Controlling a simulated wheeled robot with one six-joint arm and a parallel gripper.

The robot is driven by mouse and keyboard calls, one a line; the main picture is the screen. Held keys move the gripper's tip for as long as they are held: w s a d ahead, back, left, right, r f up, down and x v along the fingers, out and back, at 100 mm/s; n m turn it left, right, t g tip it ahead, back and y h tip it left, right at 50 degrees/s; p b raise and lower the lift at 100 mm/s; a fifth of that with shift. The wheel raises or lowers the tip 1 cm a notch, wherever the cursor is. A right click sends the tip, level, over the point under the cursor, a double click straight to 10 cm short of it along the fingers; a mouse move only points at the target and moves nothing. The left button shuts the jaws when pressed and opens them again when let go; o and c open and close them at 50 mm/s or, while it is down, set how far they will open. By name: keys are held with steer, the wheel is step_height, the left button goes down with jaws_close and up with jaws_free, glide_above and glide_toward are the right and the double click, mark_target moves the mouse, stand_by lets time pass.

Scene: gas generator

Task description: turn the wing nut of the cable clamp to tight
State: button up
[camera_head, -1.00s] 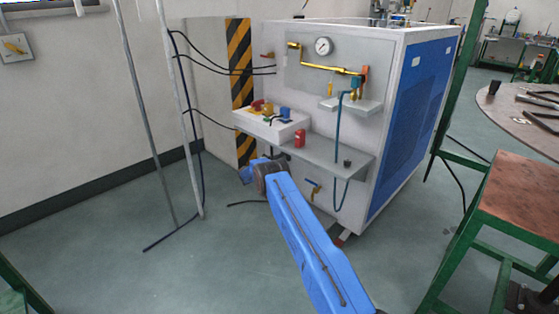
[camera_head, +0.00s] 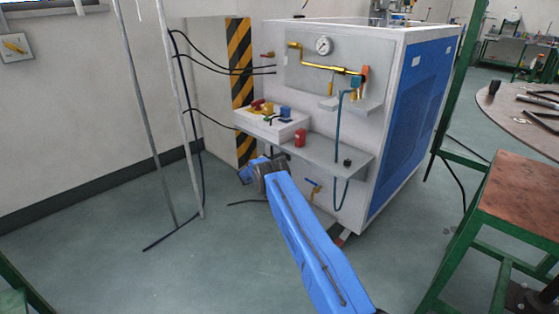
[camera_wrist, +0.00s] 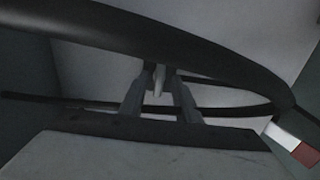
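My gripper (camera_wrist: 161,78) shows in the wrist view as two dark fingers standing apart. A small pale upright piece (camera_wrist: 158,80) sits between the fingertips, with narrow gaps on both sides. It may be the wing nut, but it is too small and dim to be sure. A thick black cable (camera_wrist: 200,55) curves across in front of the fingers and loops back behind them at the right. The cable clamp itself cannot be made out. In the head view my blue arm hides the gripper, and neither wing nut nor clamp can be told apart there.
The white and blue gas generator (camera_head: 405,110) stands beyond my arm. A green-legged table (camera_head: 520,190) stands right. Floor at left is mostly clear.

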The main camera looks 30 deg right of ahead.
steer(key=v, duration=1.7)
steer(key=shift+a, duration=0.2)
